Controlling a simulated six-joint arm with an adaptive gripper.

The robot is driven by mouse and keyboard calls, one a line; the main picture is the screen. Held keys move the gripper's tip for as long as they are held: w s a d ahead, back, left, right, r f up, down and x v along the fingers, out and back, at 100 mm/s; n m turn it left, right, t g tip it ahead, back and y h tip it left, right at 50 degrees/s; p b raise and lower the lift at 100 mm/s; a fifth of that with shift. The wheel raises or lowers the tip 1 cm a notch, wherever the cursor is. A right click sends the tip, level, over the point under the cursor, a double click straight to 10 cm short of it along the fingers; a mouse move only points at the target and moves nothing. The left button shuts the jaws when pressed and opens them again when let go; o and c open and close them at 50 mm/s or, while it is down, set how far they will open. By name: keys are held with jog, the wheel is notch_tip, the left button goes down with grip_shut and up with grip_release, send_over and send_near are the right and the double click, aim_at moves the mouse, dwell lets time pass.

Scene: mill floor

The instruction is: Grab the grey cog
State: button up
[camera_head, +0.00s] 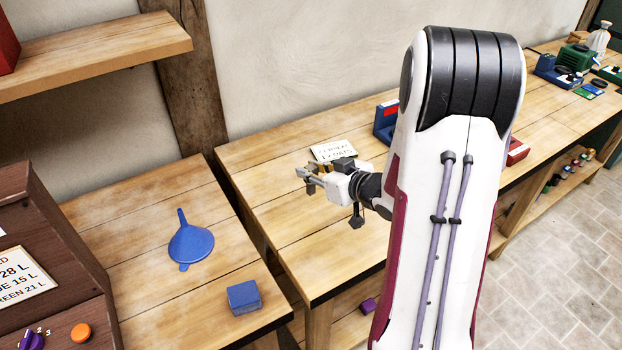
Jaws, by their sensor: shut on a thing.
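My gripper (308,180) is at the end of my white arm, above the middle wooden table and near its left side. It points left in the picture. Its jaws are shut on a small grey piece (302,172) at the fingertips, which looks like the grey cog. The piece is tiny here, and the fingers partly hide it, so its teeth cannot be made out. No other grey cog can be told apart on the tables.
A blue funnel (190,244) and a blue block (244,297) lie on the left table, across a gap. A blue holder (385,122) and a red block (517,151) are partly behind my arm. The middle table's front left is clear.

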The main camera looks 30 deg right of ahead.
jog(key=shift+r, duration=2.15)
jog(key=shift+f, duration=0.1)
